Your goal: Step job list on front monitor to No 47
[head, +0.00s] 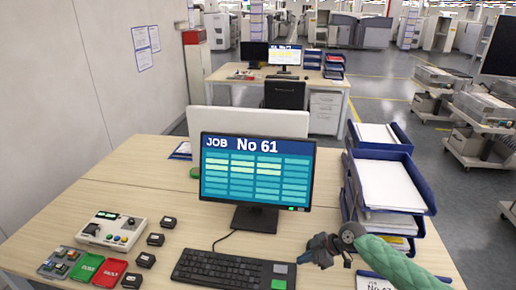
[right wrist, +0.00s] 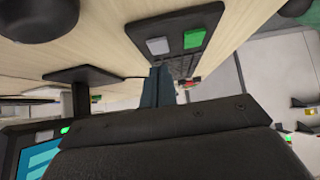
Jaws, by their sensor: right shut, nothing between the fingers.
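The front monitor (head: 256,172) stands on the near desk and reads "JOB No 61" above a grid of teal and pale cells. The black keyboard (head: 225,268) lies in front of it. At its right end are a grey key (head: 280,268) and a green key (head: 279,284); the right wrist view also shows the grey key (right wrist: 158,46) and the green key (right wrist: 194,38). My right gripper (head: 304,257) is shut and empty, just right of these keys. Whether it touches anything I cannot tell. My left gripper is not in view.
Blue paper trays (head: 385,190) stand to the right. A card (head: 375,281) reading "No 47" lies at the lower right. A control box (head: 112,230), small black blocks (head: 146,260) and red (head: 110,273) and green trays (head: 87,266) lie left. Another desk stands behind.

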